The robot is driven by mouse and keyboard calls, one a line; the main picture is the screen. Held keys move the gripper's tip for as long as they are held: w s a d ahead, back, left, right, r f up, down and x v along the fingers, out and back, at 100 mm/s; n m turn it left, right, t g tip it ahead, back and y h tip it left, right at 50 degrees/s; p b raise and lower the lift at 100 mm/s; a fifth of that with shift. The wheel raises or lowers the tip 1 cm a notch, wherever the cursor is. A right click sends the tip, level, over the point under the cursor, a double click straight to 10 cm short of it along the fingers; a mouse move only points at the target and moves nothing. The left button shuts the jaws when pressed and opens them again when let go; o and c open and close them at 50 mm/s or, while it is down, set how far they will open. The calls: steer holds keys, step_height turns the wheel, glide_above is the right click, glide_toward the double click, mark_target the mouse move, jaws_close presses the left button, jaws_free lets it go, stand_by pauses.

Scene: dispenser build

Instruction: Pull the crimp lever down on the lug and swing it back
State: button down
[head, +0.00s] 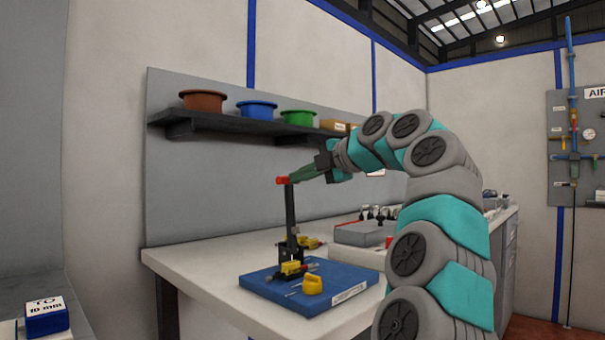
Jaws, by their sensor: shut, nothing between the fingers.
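The crimp lever (290,208) is a dark upright bar with a red handle end (282,180). It rises from the small crimp tool (290,250) on a blue base board (262,281) on the workbench. My gripper (295,177) is shut at the top of the lever, right beside the red end, with nothing visible between its fingers. Whether it touches the handle I cannot tell. Yellow parts (291,268) sit at the foot of the tool. The lug is too small to make out.
A yellow piece (312,284) stands on the board. A grey box (362,233) is behind it on the white bench (205,258). A shelf (230,122) with brown (203,100), blue (257,110) and green (298,118) bowls hangs above. The bench's left part is clear.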

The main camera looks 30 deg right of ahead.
steer(key=shift+w+a+g+p, duration=0.15)
steer(key=shift+w+g+p, duration=0.15)
steer(key=shift+w+p, duration=0.2)
steer(key=shift+w+a+r, duration=0.15)
steer(key=shift+a, duration=0.05)
steer(key=shift+w+p, duration=0.25)
steer(key=shift+p, duration=0.1)
steer(key=shift+w+a, duration=0.1)
steer(key=shift+w+a+p, duration=0.15)
steer(key=shift+w+p, duration=0.2)
steer(key=shift+w, duration=0.3)
steer(key=shift+r+p+x, duration=0.15)
steer(key=shift+p+x, duration=0.05)
steer(key=shift+x, duration=0.95)
steer(key=shift+r+p+x, duration=0.1)
steer(key=shift+p+x, duration=0.05)
steer(key=shift+x, duration=1)
steer(key=shift+w+a+f, duration=0.2)
steer(key=shift+w+a, duration=0.05)
steer(key=shift+w, duration=0.35)
steer(key=shift+w+f, duration=0.1)
steer(key=shift+a, duration=0.1)
